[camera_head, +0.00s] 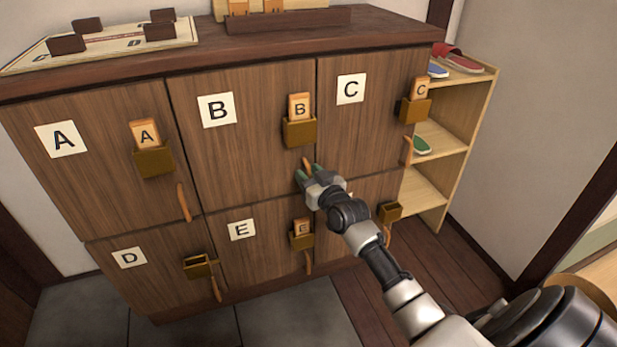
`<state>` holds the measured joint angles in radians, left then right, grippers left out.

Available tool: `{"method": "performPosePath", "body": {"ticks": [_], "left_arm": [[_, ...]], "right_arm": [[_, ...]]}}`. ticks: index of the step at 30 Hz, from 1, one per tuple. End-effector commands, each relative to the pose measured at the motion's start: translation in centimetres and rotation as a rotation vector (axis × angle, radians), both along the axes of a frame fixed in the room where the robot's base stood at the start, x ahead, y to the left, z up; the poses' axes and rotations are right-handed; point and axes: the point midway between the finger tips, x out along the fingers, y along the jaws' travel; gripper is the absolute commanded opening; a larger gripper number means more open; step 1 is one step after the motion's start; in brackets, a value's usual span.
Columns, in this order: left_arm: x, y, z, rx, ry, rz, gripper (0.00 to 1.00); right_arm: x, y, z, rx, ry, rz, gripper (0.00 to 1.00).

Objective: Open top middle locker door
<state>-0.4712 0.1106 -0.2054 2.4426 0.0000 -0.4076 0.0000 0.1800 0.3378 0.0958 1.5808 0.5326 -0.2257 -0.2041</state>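The top middle locker door (245,150) is brown wood with a white "B" label (218,110) and is closed. A tag lettered B (299,106) stands in the small holder (299,132) at its right side. Below the holder is the door's orange-brown handle (306,162), with its lower part hidden by my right gripper. My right gripper (308,174) is at this handle, with its dark green fingertips spread on either side of it. Whether they touch the handle is not clear. My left gripper is not in view.
Closed doors A (95,150), C (365,120), D (130,275) and E (255,255) surround it. Another lower right door is partly hidden by my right arm. A shoe shelf (440,205) stands at the right. A board with dark blocks (110,45) lies on top.

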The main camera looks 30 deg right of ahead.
Motion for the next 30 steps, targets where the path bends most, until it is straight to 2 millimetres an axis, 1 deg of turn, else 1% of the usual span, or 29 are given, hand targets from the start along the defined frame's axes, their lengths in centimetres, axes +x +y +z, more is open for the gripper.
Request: {"method": "performPosePath", "body": {"ticks": [9, 10, 17, 30], "left_arm": [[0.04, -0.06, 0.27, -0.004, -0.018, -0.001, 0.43], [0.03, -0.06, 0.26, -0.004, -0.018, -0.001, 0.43], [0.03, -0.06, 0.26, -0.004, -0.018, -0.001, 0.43], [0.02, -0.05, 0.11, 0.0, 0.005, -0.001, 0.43]], "right_arm": [[0.25, 0.01, 0.02, 0.001, 0.0, 0.0, 0.37], [0.25, 0.01, 0.02, 0.001, 0.0, 0.0, 0.35], [0.23, 0.0, 0.02, 0.001, 0.0, 0.0, 0.0], [0.13, 0.02, 0.05, 0.001, 0.0, -0.004, 0.0]]}}
